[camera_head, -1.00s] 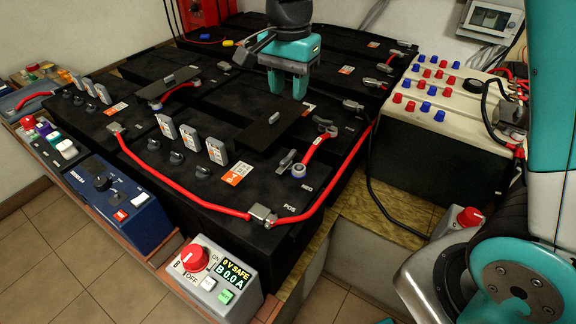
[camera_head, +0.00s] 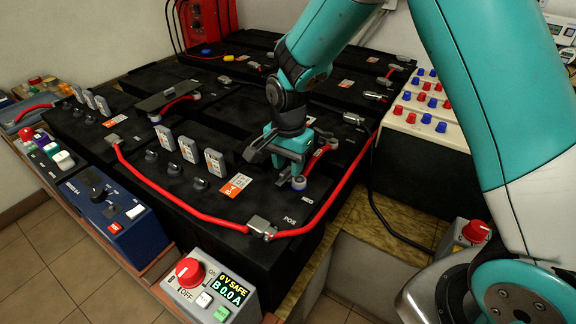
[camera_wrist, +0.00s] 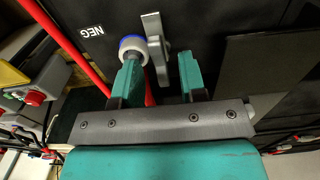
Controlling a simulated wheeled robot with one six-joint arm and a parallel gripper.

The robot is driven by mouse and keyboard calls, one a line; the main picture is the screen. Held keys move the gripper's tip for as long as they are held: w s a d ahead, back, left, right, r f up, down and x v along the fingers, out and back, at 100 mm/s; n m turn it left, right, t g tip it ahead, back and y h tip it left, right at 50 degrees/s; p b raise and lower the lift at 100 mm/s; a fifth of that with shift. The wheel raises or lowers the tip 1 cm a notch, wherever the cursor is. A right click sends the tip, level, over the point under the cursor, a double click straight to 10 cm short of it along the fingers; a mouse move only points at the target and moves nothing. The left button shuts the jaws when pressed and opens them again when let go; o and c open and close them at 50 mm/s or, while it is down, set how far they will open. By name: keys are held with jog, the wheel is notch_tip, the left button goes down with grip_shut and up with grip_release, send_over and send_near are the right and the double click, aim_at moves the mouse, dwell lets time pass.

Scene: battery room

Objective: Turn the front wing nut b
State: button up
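The front battery (camera_head: 210,205) has a NEG post with a grey wing nut, hidden behind my gripper in the head view. In the wrist view the grey wing nut (camera_wrist: 155,40) stands upright, just beyond the gap between my fingertips. A round pale terminal cap with a blue ring (camera_wrist: 132,46) sits next to it, close to the left fingertip; it also shows in the head view (camera_head: 298,183). My gripper (camera_head: 285,168) is open, pointing down over this spot. In the wrist view its teal fingers (camera_wrist: 160,65) are apart with nothing gripped between them.
A red cable (camera_head: 180,195) runs along the front battery to a POS clamp (camera_head: 261,227). A control box (camera_head: 208,288) reads "0 V SAFE, B 0.0 A". Small grey-orange levers (camera_head: 189,150) stand left of my gripper. A dark flat plate (camera_wrist: 260,70) lies right in the wrist view.

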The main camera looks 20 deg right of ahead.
jog(key=shift+f, duration=0.3)
grip_shut()
